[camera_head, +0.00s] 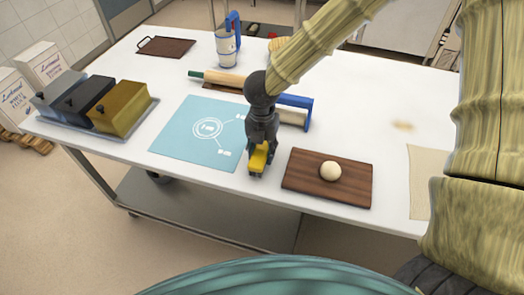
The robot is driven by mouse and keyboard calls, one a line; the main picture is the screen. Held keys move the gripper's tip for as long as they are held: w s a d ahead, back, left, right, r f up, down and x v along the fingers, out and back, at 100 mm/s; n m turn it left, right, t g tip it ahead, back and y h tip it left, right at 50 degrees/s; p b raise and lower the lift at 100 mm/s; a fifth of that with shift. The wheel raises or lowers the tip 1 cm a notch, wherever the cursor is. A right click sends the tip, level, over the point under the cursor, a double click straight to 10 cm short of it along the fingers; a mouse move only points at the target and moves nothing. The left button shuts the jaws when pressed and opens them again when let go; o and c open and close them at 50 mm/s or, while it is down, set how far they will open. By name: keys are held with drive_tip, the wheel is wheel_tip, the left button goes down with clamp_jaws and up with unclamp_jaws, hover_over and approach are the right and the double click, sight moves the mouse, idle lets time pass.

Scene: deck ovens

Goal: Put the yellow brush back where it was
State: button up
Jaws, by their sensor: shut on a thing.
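My gripper (262,146) points down over the near part of the white table. It is shut on the yellow brush (259,161), which shows as a short yellow block at the fingertips. The brush is between the right edge of the blue mat (178,137) and the dark wooden board (298,178) with a pale dough ball (330,171). I cannot tell whether the brush touches the table. Its bristles and the parts between the fingers are hidden or too small to make out.
A blue-handled tool (296,101) lies behind my gripper, partly hidden. A rolling pin (222,82) with a green handle lies farther back, near a blue-handled cup (227,47). Lidded tins stand on a tray (58,119) at left. A cloth (419,183) lies at right. The back right is mostly clear.

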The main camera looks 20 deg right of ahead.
sight(262, 147)
drive_tip(key=shift+f, duration=0.55)
drive_tip(key=shift+f, duration=0.2)
drive_tip(key=o, duration=1.1)
drive_tip(key=shift+c, duration=0.2)
drive_tip(key=shift+r, duration=0.15)
wheel_tip(262, 147, up, 12)
drive_tip(key=shift+r+b, duration=0.1)
drive_tip(key=shift+b, duration=0.35)
